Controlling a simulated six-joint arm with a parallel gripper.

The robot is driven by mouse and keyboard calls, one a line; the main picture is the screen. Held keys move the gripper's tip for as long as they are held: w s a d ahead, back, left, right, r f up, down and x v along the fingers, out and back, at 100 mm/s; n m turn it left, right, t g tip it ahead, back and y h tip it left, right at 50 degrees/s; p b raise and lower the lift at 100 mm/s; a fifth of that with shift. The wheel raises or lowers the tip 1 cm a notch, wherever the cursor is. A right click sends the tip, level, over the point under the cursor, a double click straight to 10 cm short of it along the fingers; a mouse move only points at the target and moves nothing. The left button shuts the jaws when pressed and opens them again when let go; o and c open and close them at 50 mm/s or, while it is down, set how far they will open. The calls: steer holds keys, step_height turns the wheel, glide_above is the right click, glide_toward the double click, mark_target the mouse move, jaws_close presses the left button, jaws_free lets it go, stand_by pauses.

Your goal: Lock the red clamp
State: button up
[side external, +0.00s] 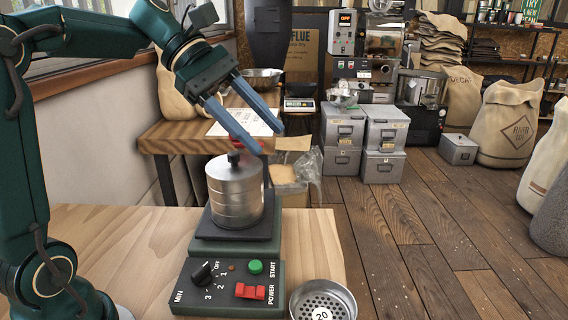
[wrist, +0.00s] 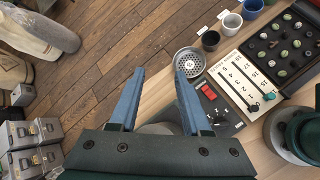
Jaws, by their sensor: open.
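A small machine with a dark green base (side external: 238,246) stands on the light wooden bench. It bears a steel cylindrical stack (side external: 235,190) with a black knob on top. A dark post rises behind the stack. A thin red bar (side external: 241,141), which looks like the red clamp's lever, shows just above the knob, partly hidden by my finger; its exact position I cannot tell. My gripper (side external: 268,142) is open and empty, its blue fingers pointing down above the stack. In the wrist view, my gripper (wrist: 159,73) hides most of the machine; the clamp is not clear there.
The machine's front has a black dial (side external: 205,272), a green button (side external: 256,267) and a red switch (side external: 250,291). A perforated steel dish (side external: 343,287) sits beside it. A slider panel (wrist: 240,80) and cups lie farther along. A wooden side table (side external: 175,137) stands behind.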

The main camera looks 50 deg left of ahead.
steer(key=w+a+n+t, duration=0.1)
steer(key=w+a+n, duration=0.1)
steer(key=a, duration=0.3)
steer(key=w+a+f+n+t+h, duration=0.1)
steer(key=w+a+n, duration=0.1)
steer(key=a, duration=0.4)
steer(key=w+a+f+n+t+h, duration=0.1)
steer(key=a+n+t, duration=0.1)
steer(key=a, duration=0.3)
steer(key=shift+w+a+f+n, duration=0.2)
steer(key=shift+w+n, duration=0.2)
steer(key=shift+n, duration=0.3)
steer(key=s+a+f+n+t, duration=0.1)
steer(key=a+f+n, duration=0.15)
steer(key=a, duration=0.25)
steer(key=shift+y, duration=0.3)
steer(key=shift+f+x, duration=0.2)
steer(key=shift+x, duration=1.05)
steer(key=shift+f+x, duration=0.15)
steer(key=shift+x, duration=1.15)
steer(key=shift+s+a, duration=0.1)
steer(key=shift+a, duration=0.05)
jaws_close()
